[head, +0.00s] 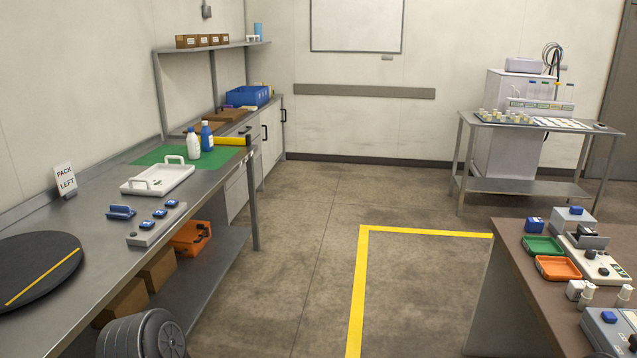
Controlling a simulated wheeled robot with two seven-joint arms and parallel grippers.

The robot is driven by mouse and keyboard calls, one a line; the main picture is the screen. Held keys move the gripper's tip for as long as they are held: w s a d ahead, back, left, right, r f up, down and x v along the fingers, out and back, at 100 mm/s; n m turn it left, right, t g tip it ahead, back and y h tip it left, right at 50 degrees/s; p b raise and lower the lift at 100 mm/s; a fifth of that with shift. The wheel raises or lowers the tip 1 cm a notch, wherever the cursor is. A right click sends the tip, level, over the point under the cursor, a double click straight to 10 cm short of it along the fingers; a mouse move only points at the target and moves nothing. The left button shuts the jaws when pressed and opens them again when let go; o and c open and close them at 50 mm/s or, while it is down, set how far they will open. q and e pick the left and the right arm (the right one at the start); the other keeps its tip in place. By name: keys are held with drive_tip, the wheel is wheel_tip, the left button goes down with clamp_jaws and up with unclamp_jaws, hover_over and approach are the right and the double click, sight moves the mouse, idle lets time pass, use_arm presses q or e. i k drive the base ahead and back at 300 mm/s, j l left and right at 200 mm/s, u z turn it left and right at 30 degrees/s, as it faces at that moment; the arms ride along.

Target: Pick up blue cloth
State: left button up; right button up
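I cannot make out a blue cloth for certain. A small blue item (120,212) lies on the left steel bench (95,283), in front of the white tray; it is too small to tell whether it is cloth. A blue bin (249,96) stands on the far cabinet top, with a small purple item at its front; its inside is mostly hidden. Neither of my grippers is in view.
The left bench also holds a black round disc (38,270), a white handled tray (158,179), bottles (207,137) and a green mat (160,154). A brown table (517,268) with devices stands at right. The floor between is clear, with yellow tape (358,290).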

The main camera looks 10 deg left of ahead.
sight(121, 212)
drive_tip(key=i, duration=2.5)
drive_tip(key=i+u, duration=0.45)
drive_tip(key=i+l+u, duration=0.15)
drive_tip(key=i+u, duration=0.25)
drive_tip(key=i+l+u, duration=0.6)
drive_tip(key=i+u, duration=0.2)
drive_tip(key=i+l+u, duration=0.55)
drive_tip(key=u, duration=0.15)
drive_tip(key=i, duration=0.05)
